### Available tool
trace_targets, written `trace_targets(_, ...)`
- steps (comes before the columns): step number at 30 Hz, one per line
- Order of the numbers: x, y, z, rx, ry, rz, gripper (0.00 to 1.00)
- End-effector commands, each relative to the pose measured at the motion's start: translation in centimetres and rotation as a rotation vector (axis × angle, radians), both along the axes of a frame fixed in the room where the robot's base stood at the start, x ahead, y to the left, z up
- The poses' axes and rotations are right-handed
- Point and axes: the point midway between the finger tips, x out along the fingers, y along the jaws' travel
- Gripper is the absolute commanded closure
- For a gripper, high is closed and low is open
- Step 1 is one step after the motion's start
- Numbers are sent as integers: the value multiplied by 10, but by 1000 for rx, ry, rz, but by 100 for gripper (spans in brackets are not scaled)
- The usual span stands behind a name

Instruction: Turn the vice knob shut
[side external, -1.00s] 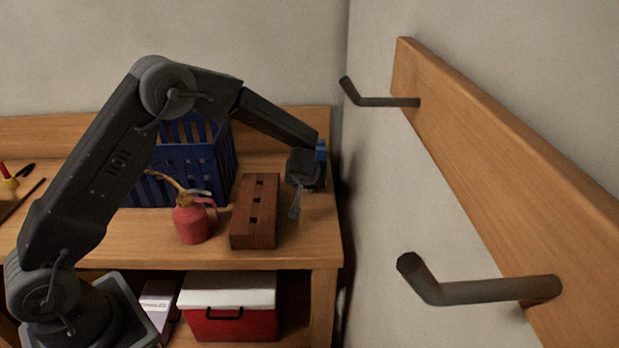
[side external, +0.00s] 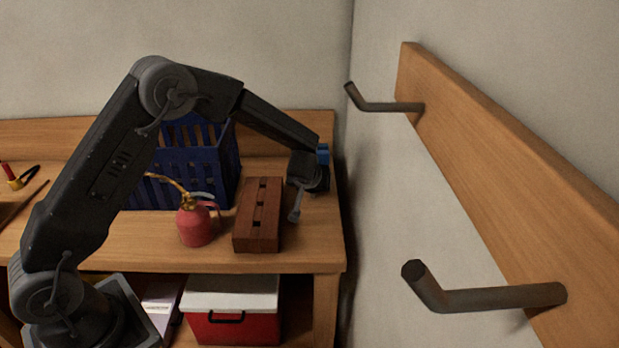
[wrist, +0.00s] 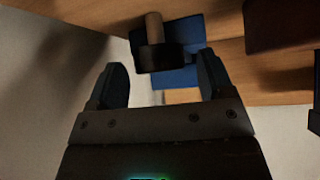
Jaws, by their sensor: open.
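The blue vice (side external: 323,153) stands at the right end of the wooden bench, mostly hidden behind my wrist in the side view. In the wrist view the blue vice (wrist: 178,76) shows at the top middle, with a dark block and a tan, rod-like part (wrist: 154,29) that looks like its knob. My gripper (wrist: 163,78) is open and empty, its two dark fingers spread below the vice on either side. I see no clear contact.
A brown block with holes (side external: 258,215), a red oil can (side external: 197,224) and a blue crate (side external: 215,175) stand left of my gripper. The wall is close on the right, with a wooden rail (side external: 480,150) and metal hooks (side external: 485,298). A red box (side external: 232,325) sits below.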

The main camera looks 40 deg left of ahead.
Motion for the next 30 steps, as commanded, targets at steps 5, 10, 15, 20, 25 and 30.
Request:
trace_targets(5,-17,-12,23,-1,-4,-1,25)
trace_targets(10,-41,-28,50,-1,-4,-2,25)
trace_targets(15,-61,-41,74,-1,-3,-3,25)
trace_targets(20,-73,-48,88,0,-2,-1,25)
trace_targets(25,-79,-51,94,0,0,-1,25)
trace_targets(30,-79,-51,94,1,0,-1,25)
